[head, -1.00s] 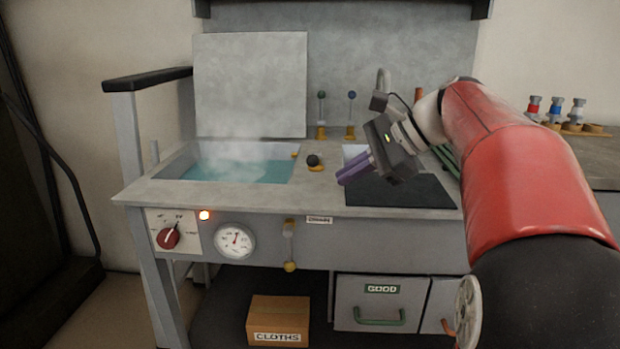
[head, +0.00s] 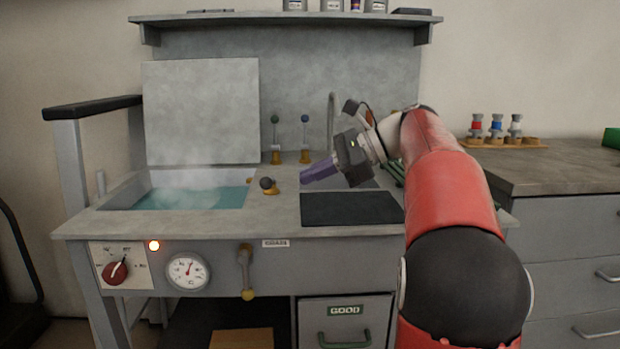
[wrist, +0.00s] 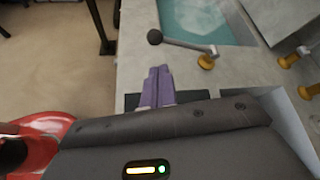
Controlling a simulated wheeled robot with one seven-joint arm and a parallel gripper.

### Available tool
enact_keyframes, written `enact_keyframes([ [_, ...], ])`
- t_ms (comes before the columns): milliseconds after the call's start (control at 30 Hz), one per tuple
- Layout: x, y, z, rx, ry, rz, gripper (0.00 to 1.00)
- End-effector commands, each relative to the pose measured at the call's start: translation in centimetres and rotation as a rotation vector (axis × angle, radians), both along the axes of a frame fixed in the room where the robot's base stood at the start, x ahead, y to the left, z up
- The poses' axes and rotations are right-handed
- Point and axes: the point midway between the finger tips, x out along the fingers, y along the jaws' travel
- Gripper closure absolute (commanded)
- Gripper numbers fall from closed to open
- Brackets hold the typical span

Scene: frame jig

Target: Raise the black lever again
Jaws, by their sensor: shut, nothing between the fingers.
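The black lever has a black ball knob (head: 267,184) and a yellow base on the counter, just right of the water basin. It leans down toward the front. In the wrist view its knob (wrist: 154,37) and grey rod stretch out low from the yellow base (wrist: 205,61). My gripper (head: 304,177) has purple fingers, shut and empty, pointing left. It hangs to the right of the knob, apart from it. In the wrist view the shut fingertips (wrist: 159,70) lie just below the knob, with a visible gap.
Steaming water fills the basin (head: 195,197), with its lid (head: 202,112) raised behind. Upright green-knobbed (head: 275,140) and blue-knobbed (head: 305,140) levers stand at the back. A dark mat (head: 350,208) lies under my gripper. A drain lever (head: 245,272) hangs on the front panel.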

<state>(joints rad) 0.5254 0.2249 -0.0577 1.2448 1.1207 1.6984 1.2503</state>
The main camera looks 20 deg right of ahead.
Motion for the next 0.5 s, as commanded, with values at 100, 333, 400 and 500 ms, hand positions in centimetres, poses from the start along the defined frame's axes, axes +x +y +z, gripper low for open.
enact_keyframes([
  [100,1.0,2.0,-1.3,0.001,0.0,0.004,1.0],
  [333,2.5,4.8,-2.9,-0.002,0.001,0.002,1.0],
  [400,2.8,5.4,-3.2,-0.001,0.0,0.002,1.0],
  [500,3.0,5.8,-3.4,-0.001,0.0,0.001,1.0],
])
